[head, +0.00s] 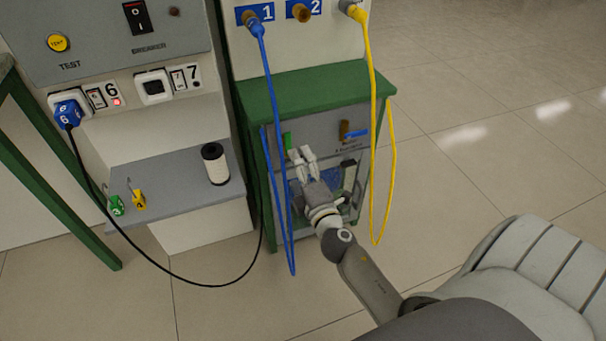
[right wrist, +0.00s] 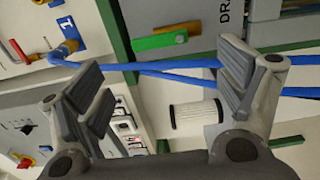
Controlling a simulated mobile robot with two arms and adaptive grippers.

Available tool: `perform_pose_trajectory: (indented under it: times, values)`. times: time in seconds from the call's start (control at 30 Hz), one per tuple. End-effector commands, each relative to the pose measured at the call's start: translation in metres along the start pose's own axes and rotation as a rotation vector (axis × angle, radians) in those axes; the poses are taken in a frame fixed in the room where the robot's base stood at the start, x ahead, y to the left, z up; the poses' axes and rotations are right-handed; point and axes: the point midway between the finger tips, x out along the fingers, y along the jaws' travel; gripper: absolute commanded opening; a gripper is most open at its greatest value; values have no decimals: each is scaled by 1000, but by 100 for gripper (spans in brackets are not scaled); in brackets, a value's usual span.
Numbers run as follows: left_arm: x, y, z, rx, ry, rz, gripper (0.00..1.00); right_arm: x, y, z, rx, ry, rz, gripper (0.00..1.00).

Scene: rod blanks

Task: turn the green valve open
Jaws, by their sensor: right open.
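The green valve handle (head: 287,140) is a small bar on the grey front panel of the green-framed cabinet. It also shows in the right wrist view (right wrist: 160,41), where it lies level in the picture, beyond my fingers, beside a "DRA" label. My right gripper (head: 301,154) is open and empty, just in front of the panel and slightly right of and below the handle. Its fingers do not appear to touch the handle. Part of the panel behind the gripper is hidden. My left gripper is in neither view.
A blue hose (head: 270,95) hangs from port 1 close to the left of the gripper and crosses behind the fingers in the wrist view. A yellow hose (head: 370,60) hangs at the right. A blue-handled valve (head: 355,133) is on the same panel. A shelf (head: 175,190) holds a white cylinder (head: 215,165).

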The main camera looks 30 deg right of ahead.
Motion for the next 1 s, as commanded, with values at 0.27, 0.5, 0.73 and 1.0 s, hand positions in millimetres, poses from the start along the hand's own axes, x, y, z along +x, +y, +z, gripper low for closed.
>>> perform_pose_trajectory:
  times: [0.27,0.5,0.73,1.0]
  values:
    - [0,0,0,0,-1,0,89,-23,0,0,-1,1,1,89]
    - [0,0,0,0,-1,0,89,-24,0,0,-2,1,1,89]
    - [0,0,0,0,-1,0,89,-24,0,0,-1,1,1,89]
    - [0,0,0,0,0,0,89,-31,-30,6,138,-53,-86,89]
